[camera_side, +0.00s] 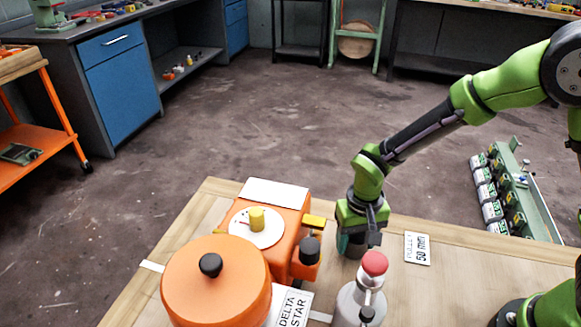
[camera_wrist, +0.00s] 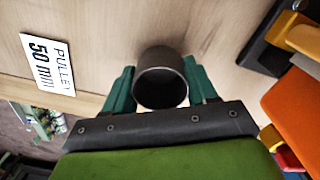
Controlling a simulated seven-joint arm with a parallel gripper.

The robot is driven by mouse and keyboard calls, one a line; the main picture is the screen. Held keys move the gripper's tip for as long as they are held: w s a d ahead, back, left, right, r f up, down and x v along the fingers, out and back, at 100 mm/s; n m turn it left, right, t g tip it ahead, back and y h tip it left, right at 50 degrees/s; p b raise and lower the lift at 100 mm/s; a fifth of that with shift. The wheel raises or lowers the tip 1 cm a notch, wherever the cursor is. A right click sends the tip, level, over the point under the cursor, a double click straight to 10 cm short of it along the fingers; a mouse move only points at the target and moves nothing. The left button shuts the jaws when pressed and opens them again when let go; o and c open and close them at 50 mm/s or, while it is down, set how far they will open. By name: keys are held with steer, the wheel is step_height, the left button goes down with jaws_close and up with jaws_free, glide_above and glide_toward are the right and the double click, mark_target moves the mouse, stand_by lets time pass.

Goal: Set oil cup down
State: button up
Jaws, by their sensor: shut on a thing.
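In the wrist view, a dark round cup (camera_wrist: 160,92) with a thin shiny rim and a hollow, shadowed inside sits between the two green fingers of my gripper (camera_wrist: 161,78). The fingers are shut on its sides. I take it to be the oil cup. In the side view my gripper (camera_side: 357,243) points down low over the wooden table (camera_side: 456,286), right of the orange machine. The cup cannot be made out there, hidden by the gripper and the bottle in front. I cannot tell whether its base touches the table.
The orange machine (camera_side: 283,207) stands left of my gripper, with an orange lidded drum (camera_side: 215,287) in front. A silver bottle with a red cap (camera_side: 374,264) stands close in front of the gripper. A "PULLEY 50 mm" card (camera_side: 417,248) lies to the right, with bare table around it.

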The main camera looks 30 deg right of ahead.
steer(key=shift+f, duration=0.1)
steer(key=shift+f, duration=0.1)
steer(key=o, duration=1.1)
steer(key=shift+c, duration=0.2)
step_height(320, 180, up, 17)
steer(key=s+d+r+t+y, duration=0.2)
steer(key=s+d+r+t, duration=0.4)
steer(key=s+d, duration=0.4)
steer(key=shift+s+d+r, duration=0.15)
steer(key=shift+d+r, duration=0.1)
steer(key=shift+r, duration=0.2)
steer(key=shift+s+d+f+t, duration=0.1)
steer(key=shift+s+d+t, duration=0.2)
steer(key=shift+s+t, duration=0.25)
